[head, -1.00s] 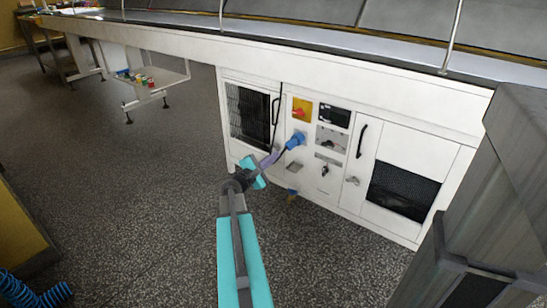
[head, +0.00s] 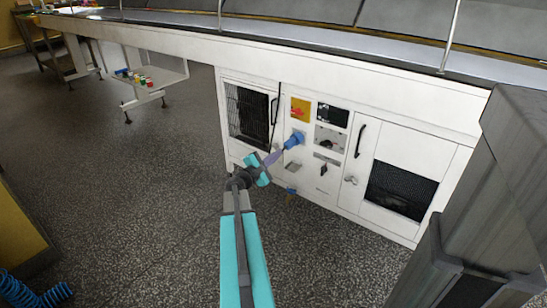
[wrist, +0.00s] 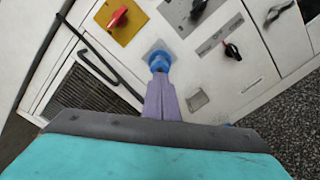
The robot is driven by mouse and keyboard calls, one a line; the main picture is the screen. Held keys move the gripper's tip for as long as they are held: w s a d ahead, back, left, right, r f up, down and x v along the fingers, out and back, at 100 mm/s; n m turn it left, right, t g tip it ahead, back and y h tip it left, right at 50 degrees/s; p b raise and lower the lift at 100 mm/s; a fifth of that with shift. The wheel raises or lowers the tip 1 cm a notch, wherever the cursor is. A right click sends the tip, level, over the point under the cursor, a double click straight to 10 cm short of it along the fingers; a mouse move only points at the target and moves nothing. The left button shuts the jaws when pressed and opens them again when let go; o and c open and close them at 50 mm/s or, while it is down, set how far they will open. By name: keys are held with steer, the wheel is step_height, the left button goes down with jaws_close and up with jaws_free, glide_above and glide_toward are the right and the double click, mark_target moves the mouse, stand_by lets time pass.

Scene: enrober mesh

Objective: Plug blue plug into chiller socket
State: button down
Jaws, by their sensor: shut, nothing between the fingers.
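A blue plug-like piece (head: 294,140) sits at the white cabinet's control panel, below the yellow plate with the red switch. In the wrist view the blue piece (wrist: 159,60) is against a grey square plate (wrist: 157,47), which looks like the socket's mount. How deep it sits in the socket is hidden. My gripper (head: 279,153) has its purple fingers shut, with nothing between them. In the wrist view my gripper (wrist: 160,78) points at the blue piece from just in front. I cannot tell whether the fingertips touch it.
A red switch (wrist: 117,18) and black knobs (wrist: 232,50) stick out nearby. A black door handle (head: 361,141) is to the right. The floor in front is clear; a grey column (head: 490,190) stands at right.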

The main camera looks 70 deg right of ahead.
mark_target(286, 147)
steer(key=shift+x, duration=1.6)
steer(key=shift+s+d, duration=0.15)
steer(key=shift+d, duration=0.3)
steer(key=shift+a, duration=0.1)
steer(key=shift+v, duration=1.45)
steer(key=p+v, duration=0.1)
steer(key=v, duration=1.3)
steer(key=shift+p, duration=0.3)
